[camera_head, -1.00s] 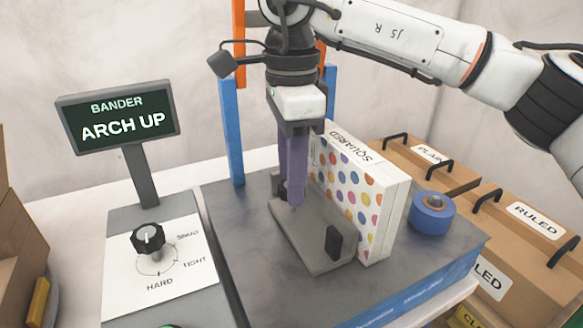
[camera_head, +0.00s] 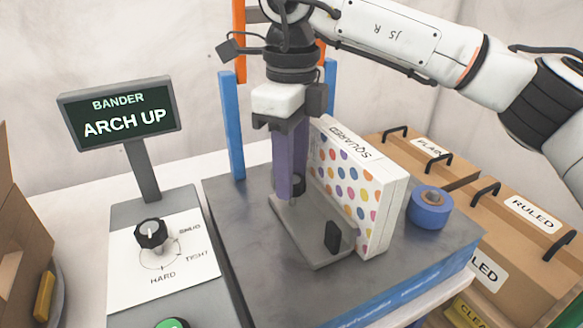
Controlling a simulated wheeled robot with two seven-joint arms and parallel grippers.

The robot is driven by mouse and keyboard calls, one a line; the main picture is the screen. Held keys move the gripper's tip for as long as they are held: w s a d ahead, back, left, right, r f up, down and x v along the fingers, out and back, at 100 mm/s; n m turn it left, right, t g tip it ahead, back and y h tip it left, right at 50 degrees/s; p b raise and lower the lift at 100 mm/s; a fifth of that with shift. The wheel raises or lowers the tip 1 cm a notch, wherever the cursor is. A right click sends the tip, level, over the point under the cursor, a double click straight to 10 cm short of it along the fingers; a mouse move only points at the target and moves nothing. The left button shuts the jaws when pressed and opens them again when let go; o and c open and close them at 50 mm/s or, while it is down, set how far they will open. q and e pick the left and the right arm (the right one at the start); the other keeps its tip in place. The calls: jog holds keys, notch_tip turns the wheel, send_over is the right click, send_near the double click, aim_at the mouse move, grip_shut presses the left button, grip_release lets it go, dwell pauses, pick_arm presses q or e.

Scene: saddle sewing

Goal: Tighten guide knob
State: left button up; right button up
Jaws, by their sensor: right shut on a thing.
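The grey metal guide (camera_head: 300,238) sits on the dark bed of the machine, against a polka-dot box marked SQUARED (camera_head: 352,195). A small black guide knob (camera_head: 299,184) shows at the guide's back end, partly hidden by my fingers. A black block-shaped part (camera_head: 333,237) stands at its front end. My right gripper (camera_head: 290,190) points down with its purple fingers at the back knob and is shut on it. The exact contact is hidden. My left gripper is not in view.
The panel at the left has a black dial (camera_head: 150,233) and a green button (camera_head: 172,323); its screen (camera_head: 122,112) reads ARCH UP. A blue tape roll (camera_head: 430,207) stands right of the box. Blue posts (camera_head: 232,125) rise behind.

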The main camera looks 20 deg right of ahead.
dwell(0.4)
jog(key=o, duration=0.8)
jog(key=shift+c, duration=0.2)
jog(key=shift+r, duration=0.1)
notch_tip(320, 180, up, 8)
jog(key=p, duration=0.6)
